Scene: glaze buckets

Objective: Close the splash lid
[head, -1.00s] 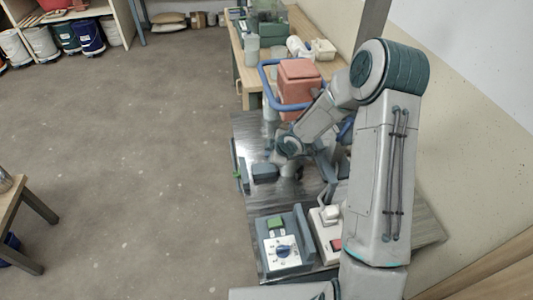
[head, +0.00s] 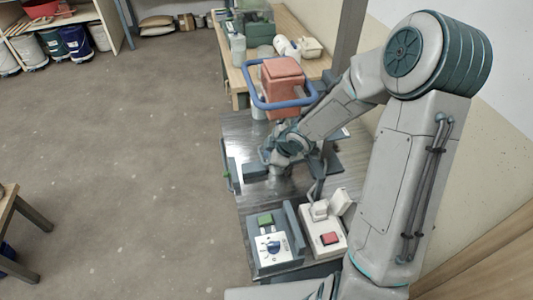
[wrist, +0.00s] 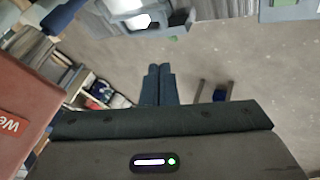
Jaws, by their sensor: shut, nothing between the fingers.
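A white switch box (head: 328,241) with a red button (head: 330,238) and a raised white switch (head: 319,210) lies on the metal bench top (head: 236,130), near its front. A white lid (head: 342,202), seemingly the splash lid, stands tilted up at the box's far right end, off the red button. My gripper (head: 250,174) is beyond the box and to its left, over the bench and apart from the lid. In the wrist view its two dark fingers (wrist: 159,70) are together with nothing between them. I cannot make out the lid surely in the wrist view.
A grey control box (head: 276,246) with a green button and blue dial stands left of the switch box. A red-orange container (head: 283,77) inside a blue ring (head: 255,97) stands behind my gripper. A post and wall are at right. The floor at left is open.

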